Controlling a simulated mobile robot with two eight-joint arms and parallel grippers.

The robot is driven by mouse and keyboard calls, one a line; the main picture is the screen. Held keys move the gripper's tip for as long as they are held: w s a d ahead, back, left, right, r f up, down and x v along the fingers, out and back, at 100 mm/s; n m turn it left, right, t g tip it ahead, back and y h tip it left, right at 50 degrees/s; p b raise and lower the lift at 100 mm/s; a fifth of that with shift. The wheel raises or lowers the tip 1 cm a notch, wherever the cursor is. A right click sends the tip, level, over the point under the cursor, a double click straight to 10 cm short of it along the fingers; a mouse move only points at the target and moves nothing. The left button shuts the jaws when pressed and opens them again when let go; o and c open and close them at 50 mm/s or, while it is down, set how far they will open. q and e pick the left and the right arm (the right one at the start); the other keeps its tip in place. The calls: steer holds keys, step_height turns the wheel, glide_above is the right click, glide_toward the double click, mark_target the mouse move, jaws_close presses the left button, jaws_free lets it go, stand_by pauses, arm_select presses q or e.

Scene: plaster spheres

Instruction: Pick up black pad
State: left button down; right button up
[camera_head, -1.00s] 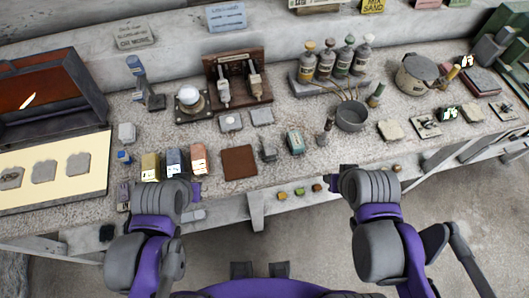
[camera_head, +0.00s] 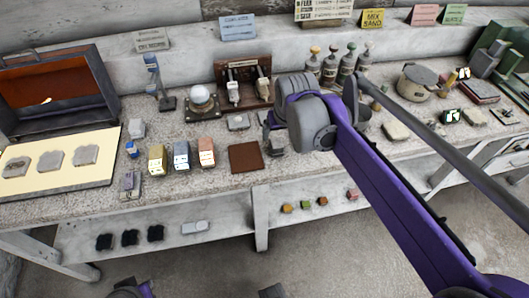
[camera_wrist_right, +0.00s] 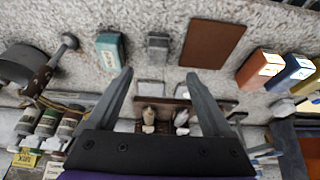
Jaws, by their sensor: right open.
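Three black pads (camera_head: 130,237) lie in a row on the left part of the lower shelf in the head view. They do not show in the right wrist view. My right gripper (camera_wrist_right: 157,78) is open and empty, high over the bench top, far up and to the right of the pads. In the head view my right arm reaches in from the lower right and its wrist hides most of the gripper.
The bench top (camera_head: 215,180) above the shelf carries a brown square (camera_head: 246,156), colored blocks (camera_head: 181,155) and an open case (camera_head: 62,183). A pale grey object (camera_head: 196,227) lies right of the pads on the shelf (camera_head: 225,215). A bench leg (camera_head: 261,218) stands farther right.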

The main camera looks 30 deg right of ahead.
mark_target(277, 142)
steer(key=b+x, duration=0.1)
steer(key=x, duration=0.9)
steer(key=shift+w+d, duration=0.1)
steer(key=shift+d, duration=0.1)
jaws_close()
step_height(277, 142, up, 10)
steer(key=shift+r+p, duration=0.1)
steer(key=shift+p, duration=0.5)
steer(key=c, duration=0.7)
jaws_free()
steer(key=c, duration=0.6)
